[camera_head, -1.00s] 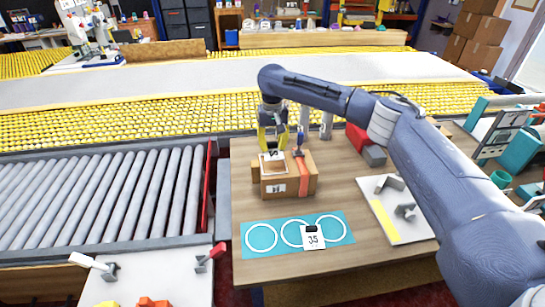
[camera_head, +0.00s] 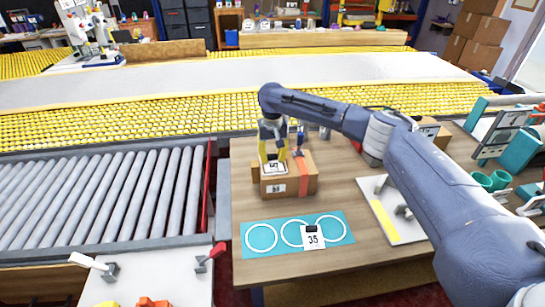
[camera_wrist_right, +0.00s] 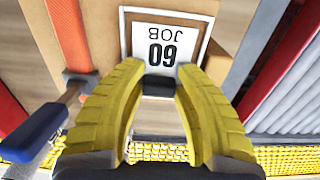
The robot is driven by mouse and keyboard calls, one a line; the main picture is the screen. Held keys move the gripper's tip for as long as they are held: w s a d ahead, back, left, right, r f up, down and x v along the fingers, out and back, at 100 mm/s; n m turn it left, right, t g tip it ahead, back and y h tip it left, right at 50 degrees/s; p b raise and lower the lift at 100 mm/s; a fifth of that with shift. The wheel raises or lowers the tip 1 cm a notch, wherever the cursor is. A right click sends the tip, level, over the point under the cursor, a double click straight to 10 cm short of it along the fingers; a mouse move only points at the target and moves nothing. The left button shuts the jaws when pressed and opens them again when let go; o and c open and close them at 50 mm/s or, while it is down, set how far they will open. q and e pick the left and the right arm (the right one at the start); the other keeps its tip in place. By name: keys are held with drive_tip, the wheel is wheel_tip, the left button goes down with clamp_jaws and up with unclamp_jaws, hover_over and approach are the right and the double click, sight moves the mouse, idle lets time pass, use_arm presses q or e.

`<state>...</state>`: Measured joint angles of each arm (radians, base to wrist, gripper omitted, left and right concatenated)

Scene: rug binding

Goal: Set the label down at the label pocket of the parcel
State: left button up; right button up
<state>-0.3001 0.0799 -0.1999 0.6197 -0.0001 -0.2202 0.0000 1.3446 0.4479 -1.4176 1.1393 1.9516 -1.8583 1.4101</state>
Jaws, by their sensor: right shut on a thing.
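The parcel (camera_head: 305,182) is a brown cardboard box on the wooden table, with an orange strap (camera_head: 305,178) and a blue-handled tool on top. My right gripper (camera_head: 274,158) points down over the parcel's top. Its yellow fingers (camera_wrist_right: 159,88) are shut on the black tab of a white label (camera_wrist_right: 164,50) reading "60 JOB". My left gripper is out of view.
A white board (camera_head: 398,232) lies to the right. Rollers (camera_head: 100,195) are to the left. Bare table lies between the parcel and the mat.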

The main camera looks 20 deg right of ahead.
sight(272, 160)
drive_tip(key=shift+f, duration=0.15)
drive_tip(key=o, duration=1)
wheel_tip(272, 160, up, 12)
drive_tip(key=shift+r, duration=0.2)
